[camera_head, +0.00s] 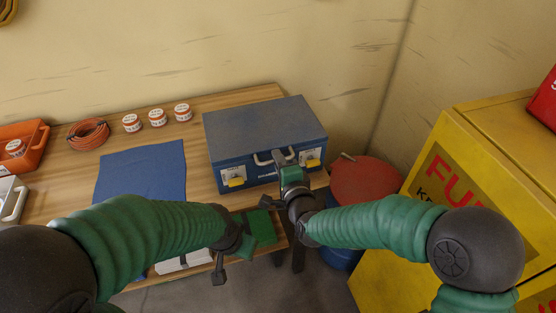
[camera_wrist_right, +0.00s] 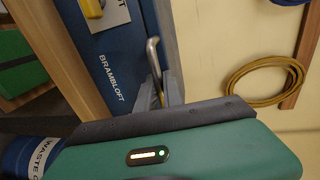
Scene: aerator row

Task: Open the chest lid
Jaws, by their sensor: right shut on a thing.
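The blue chest (camera_head: 262,130) sits on the wooden bench with its lid down. Its front has two silver latch plates with yellow catches, the left (camera_head: 234,182) and the right (camera_head: 311,163), and a pale metal handle (camera_head: 263,159) between them. My right gripper (camera_head: 282,158) is at the front of the chest, shut on the handle. The right wrist view shows its grey fingers (camera_wrist_right: 157,95) around the bent handle (camera_wrist_right: 153,55), beside the "BRAMBLOFT" lettering. My left gripper (camera_head: 220,269) hangs low in front of the bench, away from the chest; its finger opening is unclear.
A blue cloth (camera_head: 142,172), an orange cable coil (camera_head: 88,134) and several small tins (camera_head: 157,117) lie on the bench left of the chest. A yellow cabinet (camera_head: 490,150) stands at right. A red-lidded drum (camera_head: 365,181) stands between bench and cabinet.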

